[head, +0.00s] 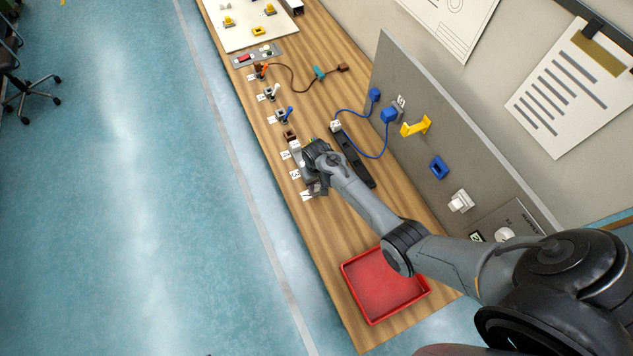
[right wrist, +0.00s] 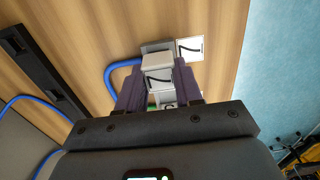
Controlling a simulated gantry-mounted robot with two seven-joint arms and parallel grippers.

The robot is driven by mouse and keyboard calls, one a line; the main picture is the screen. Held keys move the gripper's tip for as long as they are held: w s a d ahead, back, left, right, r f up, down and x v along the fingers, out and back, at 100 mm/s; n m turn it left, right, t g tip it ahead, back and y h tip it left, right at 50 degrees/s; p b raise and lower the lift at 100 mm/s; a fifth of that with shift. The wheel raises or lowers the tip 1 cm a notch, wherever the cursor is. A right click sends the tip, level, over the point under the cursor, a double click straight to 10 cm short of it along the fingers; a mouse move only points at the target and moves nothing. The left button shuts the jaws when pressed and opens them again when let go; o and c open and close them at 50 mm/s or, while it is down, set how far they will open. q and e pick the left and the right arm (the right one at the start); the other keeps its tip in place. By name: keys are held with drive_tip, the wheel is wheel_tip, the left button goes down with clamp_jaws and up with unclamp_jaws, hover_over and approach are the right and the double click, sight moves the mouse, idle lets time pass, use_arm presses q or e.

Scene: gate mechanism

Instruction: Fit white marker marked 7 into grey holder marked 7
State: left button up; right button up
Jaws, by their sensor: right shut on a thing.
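My right gripper (right wrist: 158,76) is shut on a white marker (right wrist: 158,60) with a 7 on its side. Its two dark fingers stand on either side of the marker. The grey holder (right wrist: 150,46) shows just beyond the marker, with a white card marked 7 (right wrist: 190,49) beside it. The marker overlaps the holder in this view, and I cannot tell how far it sits in it. In the head view my right gripper (head: 316,154) is low over the row along the bench's front edge and hides marker and holder. My left gripper is not in view.
A blue curved piece (right wrist: 121,69) lies close to the left finger in the wrist view. A black bar (head: 352,158) lies behind the gripper. A grey panel (head: 400,70) with blue cables stands at the back. A red tray (head: 385,285) is at the near end.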

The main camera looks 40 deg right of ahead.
drive_tip(key=shift+f, duration=0.35)
drive_tip(key=shift+f+b, duration=0.15)
drive_tip(key=shift+b, duration=0.15)
drive_tip(key=shift+f, duration=0.2)
idle(0.6)
drive_tip(key=o, duration=1.2)
drive_tip(key=shift+c, duration=0.2)
